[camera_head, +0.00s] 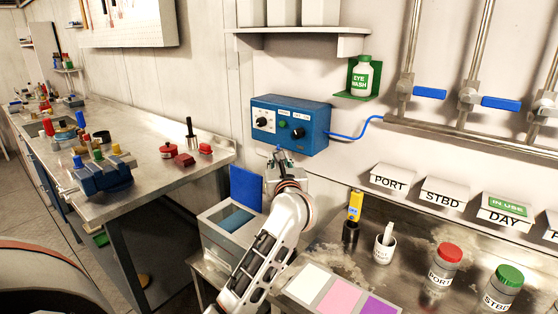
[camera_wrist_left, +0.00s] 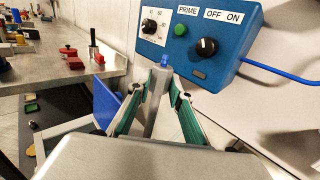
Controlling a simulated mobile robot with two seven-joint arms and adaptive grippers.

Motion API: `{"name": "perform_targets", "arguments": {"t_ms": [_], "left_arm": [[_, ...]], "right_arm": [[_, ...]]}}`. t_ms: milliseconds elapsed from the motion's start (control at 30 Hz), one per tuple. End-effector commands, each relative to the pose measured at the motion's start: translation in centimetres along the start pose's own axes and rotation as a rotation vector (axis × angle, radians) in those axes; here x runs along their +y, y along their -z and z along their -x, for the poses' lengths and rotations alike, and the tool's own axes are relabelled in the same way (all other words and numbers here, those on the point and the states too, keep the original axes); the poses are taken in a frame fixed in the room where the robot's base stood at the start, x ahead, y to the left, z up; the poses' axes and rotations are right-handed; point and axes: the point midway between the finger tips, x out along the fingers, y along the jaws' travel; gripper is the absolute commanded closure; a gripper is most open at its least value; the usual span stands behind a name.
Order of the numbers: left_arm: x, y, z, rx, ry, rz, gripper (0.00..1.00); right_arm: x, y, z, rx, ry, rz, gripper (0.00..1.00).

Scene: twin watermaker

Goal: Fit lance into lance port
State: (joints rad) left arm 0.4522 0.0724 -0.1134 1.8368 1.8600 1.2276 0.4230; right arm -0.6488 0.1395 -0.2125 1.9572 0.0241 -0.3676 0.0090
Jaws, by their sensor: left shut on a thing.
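My left gripper (camera_head: 282,165) is in front of the blue control box (camera_head: 290,124), just below its lower edge. In the left wrist view, the gripper's green-padded fingers (camera_wrist_left: 157,92) are shut on a grey rod with a blue tip, which I take to be the lance (camera_wrist_left: 154,103). Its tip points up toward the lower left of the control box, which also shows in that view (camera_wrist_left: 215,45). I cannot tell whether the tip touches the box. No lance port is clearly recognisable. My right gripper is not in view.
An open tank (camera_head: 213,222) with a raised blue lid (camera_head: 246,187) stands below left of the gripper. A blue hose (camera_head: 350,128) leaves the box's right side. The right bench holds labelled jars (camera_head: 440,268) and coloured pads (camera_head: 338,298). A vise (camera_head: 102,176) sits on the left bench.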

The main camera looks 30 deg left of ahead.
Motion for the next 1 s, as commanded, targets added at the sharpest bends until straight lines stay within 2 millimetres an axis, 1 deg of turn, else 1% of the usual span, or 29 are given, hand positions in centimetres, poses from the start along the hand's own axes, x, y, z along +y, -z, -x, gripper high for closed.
{"name": "perform_targets", "arguments": {"t_ms": [533, 1000], "left_arm": [[0.0, -0.01, 0.0, 0.0, 0.0, 0.0, 0.95], [0.0, 0.75, 0.01, 0.0, 0.0, 0.0, 0.95]], "right_arm": [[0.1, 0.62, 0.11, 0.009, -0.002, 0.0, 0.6], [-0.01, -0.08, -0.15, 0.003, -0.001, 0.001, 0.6]]}}
